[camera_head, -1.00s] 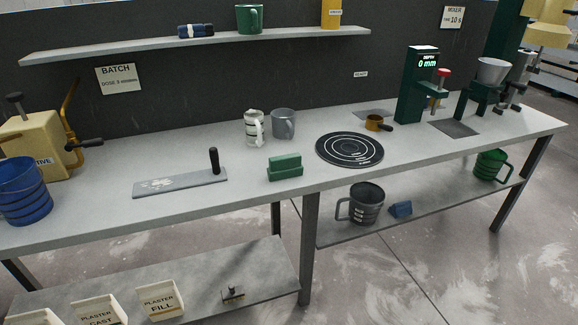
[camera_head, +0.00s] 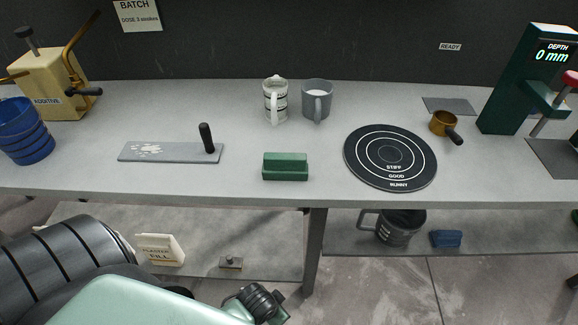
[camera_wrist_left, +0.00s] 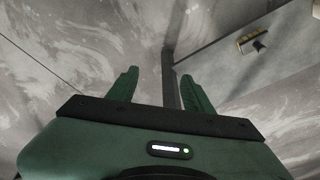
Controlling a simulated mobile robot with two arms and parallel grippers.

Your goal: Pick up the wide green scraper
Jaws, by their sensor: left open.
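The wide green scraper (camera_head: 285,168) sits on the bench near its front edge, left of the round black target mat; it looks like a green block with a narrower upper part. My left arm comes in from the lower left in the head view, below and in front of the bench. My left gripper (camera_wrist_left: 160,84) shows in the left wrist view with its two green fingers apart and nothing between them. It faces the floor and a bench leg, away from the scraper. My right gripper is not in view.
A flat grey trowel (camera_head: 170,152) with a black upright handle lies left of the scraper. Two mugs stand behind it, one white (camera_head: 275,100) and one grey (camera_head: 317,98). The round mat (camera_head: 391,157) and a brass cup (camera_head: 443,122) are to the right. The bench just around the scraper is clear.

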